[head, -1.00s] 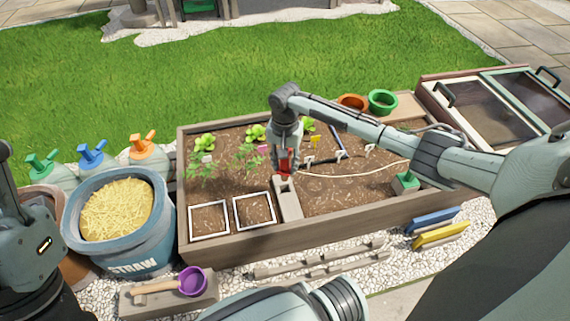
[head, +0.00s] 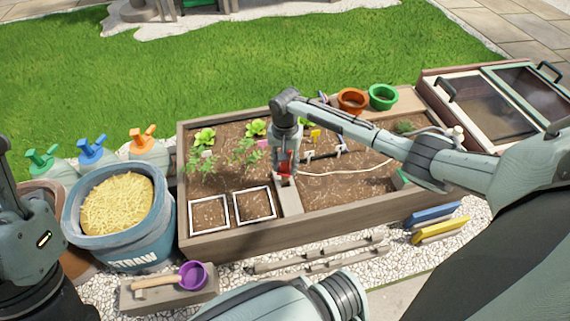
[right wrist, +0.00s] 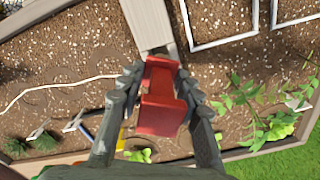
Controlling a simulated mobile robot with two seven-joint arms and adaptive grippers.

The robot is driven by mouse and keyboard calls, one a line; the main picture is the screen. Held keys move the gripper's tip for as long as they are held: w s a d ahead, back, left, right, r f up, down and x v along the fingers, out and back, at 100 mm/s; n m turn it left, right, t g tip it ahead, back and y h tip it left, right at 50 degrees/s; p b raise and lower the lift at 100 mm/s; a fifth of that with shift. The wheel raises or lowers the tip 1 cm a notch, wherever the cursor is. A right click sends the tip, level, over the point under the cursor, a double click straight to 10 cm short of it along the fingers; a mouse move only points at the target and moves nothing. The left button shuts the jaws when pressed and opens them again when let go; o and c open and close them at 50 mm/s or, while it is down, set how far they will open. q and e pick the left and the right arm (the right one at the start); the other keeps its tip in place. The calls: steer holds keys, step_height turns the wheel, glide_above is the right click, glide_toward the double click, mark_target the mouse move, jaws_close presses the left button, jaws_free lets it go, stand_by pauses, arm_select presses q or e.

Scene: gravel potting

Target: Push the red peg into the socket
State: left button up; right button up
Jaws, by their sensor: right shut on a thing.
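The red peg (head: 285,162) is between the fingers of my right gripper (head: 285,170), over the far part of the pale divider plank (head: 289,202) in the planter bed. In the right wrist view the red peg (right wrist: 158,105) sits between both fingers of my right gripper (right wrist: 160,100), and its end is at the end of the plank (right wrist: 146,25). The socket is not clearly visible; the peg and fingers cover that spot, so I cannot tell whether the peg has entered it. My left gripper is out of view; only part of my left arm shows at the left edge.
Two white square frames (head: 209,215) lie on the soil left of the plank. Leafy plants (head: 236,155) grow close left of my right gripper. A pale hose (head: 345,172) crosses the soil at the right. A straw tub (head: 120,215) stands outside the bed.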

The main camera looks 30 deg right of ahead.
mark_target(285, 177)
steer(key=shift+f+b, duration=1.3)
steer(key=shift+f, duration=1.7)
steer(key=o, duration=1)
steer(key=shift+o, duration=0.2)
steer(key=shift+r, duration=0.15)
step_height(285, 177, up, 12)
steer(key=shift+f, duration=0.1)
